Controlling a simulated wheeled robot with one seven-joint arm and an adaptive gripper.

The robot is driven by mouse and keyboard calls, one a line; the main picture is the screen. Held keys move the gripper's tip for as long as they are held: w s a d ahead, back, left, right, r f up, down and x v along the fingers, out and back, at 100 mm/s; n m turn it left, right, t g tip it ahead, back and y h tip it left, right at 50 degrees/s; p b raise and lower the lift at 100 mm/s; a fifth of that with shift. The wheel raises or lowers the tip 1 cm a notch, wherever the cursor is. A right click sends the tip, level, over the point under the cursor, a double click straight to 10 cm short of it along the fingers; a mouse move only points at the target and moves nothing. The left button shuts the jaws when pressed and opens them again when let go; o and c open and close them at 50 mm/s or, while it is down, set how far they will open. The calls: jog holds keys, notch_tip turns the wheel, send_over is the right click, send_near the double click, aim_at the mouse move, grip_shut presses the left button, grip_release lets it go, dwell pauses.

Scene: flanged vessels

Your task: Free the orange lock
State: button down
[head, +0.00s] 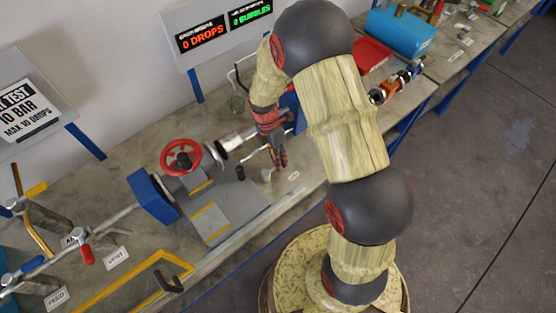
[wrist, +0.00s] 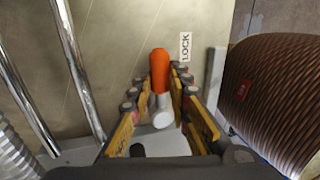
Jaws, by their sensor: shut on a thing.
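The orange lock shows in the wrist view as a rounded orange grip (wrist: 160,62) on a whitish stem and base (wrist: 162,117). A white LOCK label (wrist: 186,47) lies just right of it. My gripper (wrist: 161,88) has its two fingers on either side of the lock and is shut on it. In the head view my gripper (head: 280,160) reaches down to the bench, right of the grey plate, and the orange grip cannot be made out there.
A red handwheel (head: 181,158) and blue block (head: 152,195) stand left of my gripper. Two metal rods (wrist: 78,70) run along the left in the wrist view. A dark ribbed cylinder (wrist: 282,95) fills its right side. A blue cylinder (head: 400,34) lies at the back.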

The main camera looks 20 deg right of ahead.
jog(key=shift+w, duration=0.15)
jog(key=c, duration=1.7)
grip_release()
jog(key=shift+o, duration=0.2)
jog(key=v, duration=1.2)
jog(key=shift+a, duration=0.1)
